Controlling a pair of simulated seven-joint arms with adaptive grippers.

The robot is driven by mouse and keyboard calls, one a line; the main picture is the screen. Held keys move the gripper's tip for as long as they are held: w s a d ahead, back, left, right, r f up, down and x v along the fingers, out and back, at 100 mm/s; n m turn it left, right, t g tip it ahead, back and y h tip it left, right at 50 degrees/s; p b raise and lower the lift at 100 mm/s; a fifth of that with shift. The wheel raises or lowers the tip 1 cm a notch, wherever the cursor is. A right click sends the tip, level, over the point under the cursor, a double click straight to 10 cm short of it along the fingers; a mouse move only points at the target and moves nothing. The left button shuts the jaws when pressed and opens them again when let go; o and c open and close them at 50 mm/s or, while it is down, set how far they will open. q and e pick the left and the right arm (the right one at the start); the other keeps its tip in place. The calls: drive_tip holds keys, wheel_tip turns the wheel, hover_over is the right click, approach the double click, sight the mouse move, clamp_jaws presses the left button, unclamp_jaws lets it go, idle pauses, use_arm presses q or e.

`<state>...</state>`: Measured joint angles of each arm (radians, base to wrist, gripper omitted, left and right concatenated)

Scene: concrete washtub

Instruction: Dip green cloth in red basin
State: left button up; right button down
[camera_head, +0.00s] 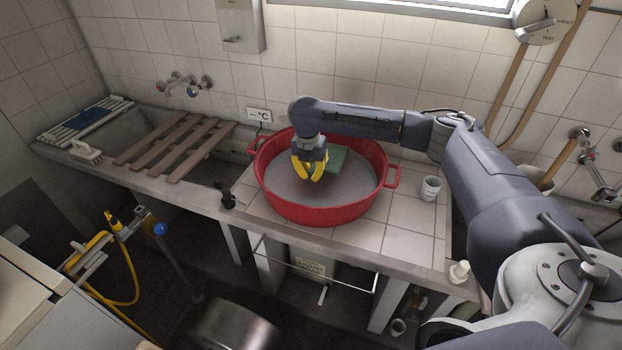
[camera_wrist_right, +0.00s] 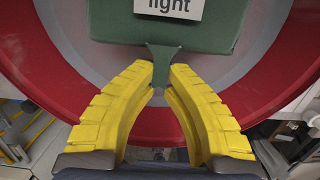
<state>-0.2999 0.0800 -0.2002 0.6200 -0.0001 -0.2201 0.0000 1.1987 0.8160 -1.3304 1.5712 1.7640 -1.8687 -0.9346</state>
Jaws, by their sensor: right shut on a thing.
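The red basin (camera_head: 320,213) is a round tub with two side handles, standing on the tiled counter with grey content inside. Its red wall also shows in the right wrist view (camera_wrist_right: 45,70). The green cloth (camera_head: 338,158) is inside the rim of the basin in the head view. In the right wrist view the green cloth (camera_wrist_right: 110,25) bears a white label reading "light". My right gripper (camera_head: 312,176), with yellow fingers, is over the basin and shut on a narrow green tab of the cloth. Whether the cloth touches the grey content is unclear. My left gripper is not in view.
A white cup (camera_head: 430,188) stands right of the basin. A small white bottle (camera_head: 459,272) is near the counter's front right edge. A slatted wooden rack (camera_head: 175,147) lies over the sink at left. Tiles in front of the basin are clear.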

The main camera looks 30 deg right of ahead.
drive_tip(key=shift+r, duration=2.95)
drive_tip(key=shift+d, duration=0.1)
